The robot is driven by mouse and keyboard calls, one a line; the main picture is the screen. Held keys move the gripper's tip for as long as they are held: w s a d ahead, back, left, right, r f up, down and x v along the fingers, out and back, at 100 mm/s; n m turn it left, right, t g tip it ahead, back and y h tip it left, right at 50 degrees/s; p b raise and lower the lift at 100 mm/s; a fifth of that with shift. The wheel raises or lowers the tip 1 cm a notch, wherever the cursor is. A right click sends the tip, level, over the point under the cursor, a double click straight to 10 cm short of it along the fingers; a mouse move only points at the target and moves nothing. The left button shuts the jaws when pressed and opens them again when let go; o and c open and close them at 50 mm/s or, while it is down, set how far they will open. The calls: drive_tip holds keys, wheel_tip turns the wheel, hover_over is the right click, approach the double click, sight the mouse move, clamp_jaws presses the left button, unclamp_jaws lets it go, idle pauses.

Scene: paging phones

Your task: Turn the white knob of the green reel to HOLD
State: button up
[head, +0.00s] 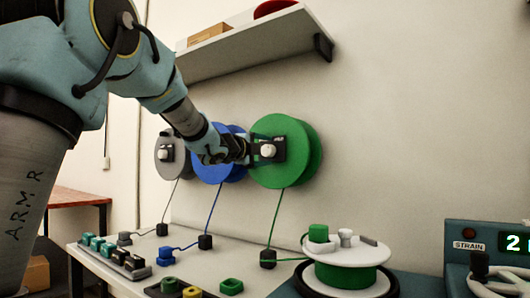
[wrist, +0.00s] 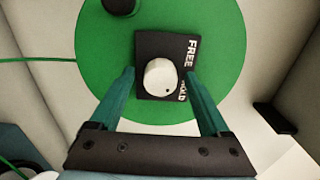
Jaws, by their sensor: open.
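The green reel (head: 303,165) is mounted on the wall, right of two other reels. Its white knob (head: 268,151) sits on a black plate, and it fills the middle of the wrist view (wrist: 160,76). The plate (wrist: 150,45) reads FREE at upper right and HOLD (wrist: 183,91) at lower right, partly covered by a finger. A small dark dot on the knob lies at its lower right edge, near the HOLD side. My gripper (wrist: 160,74) is open, with one finger on each side of the knob and visible gaps to it. It also reaches the plate in the head view (head: 254,150).
A blue reel (head: 209,172) and a grey reel (head: 164,157) hang to the left. A white shelf (head: 240,48) juts out above. The wall to the right is clear.

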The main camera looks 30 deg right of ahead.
drive_tip(key=v, duration=1.1)
drive_tip(key=shift+b, duration=0.45)
drive_tip(key=w+a+f+n+t+y, duration=0.1)
drive_tip(key=w+a+f+n+y, duration=0.2)
drive_tip(key=a+f+n+y, duration=0.5)
drive_tip(key=w+a+f+n+t+y, duration=0.1)
drive_tip(key=w+a+f+n+y, duration=0.2)
drive_tip(key=a+f+n, duration=0.75)
drive_tip(key=s+a+f+n+g+y, duration=0.2)
drive_tip(key=s+a+f+n+g, duration=0.3)
drive_tip(key=s+a+f, duration=0.45)
drive_tip(key=s+a+f+n+g+y, duration=0.35)
drive_tip(key=s+a+f+n, duration=0.3)
drive_tip(key=s+f, duration=0.5)
wheel_tip(320, 180, up, 18)
drive_tip(key=w+p, duration=0.1)
drive_tip(key=p, duration=1.7)
drive_tip(key=shift+f+m+g+h+p, duration=0.2)
drive_tip(key=shift+m+g+h+p, duration=0.15)
drive_tip(key=shift+m+h+p, duration=0.1)
drive_tip(key=shift+a, duration=0.1)
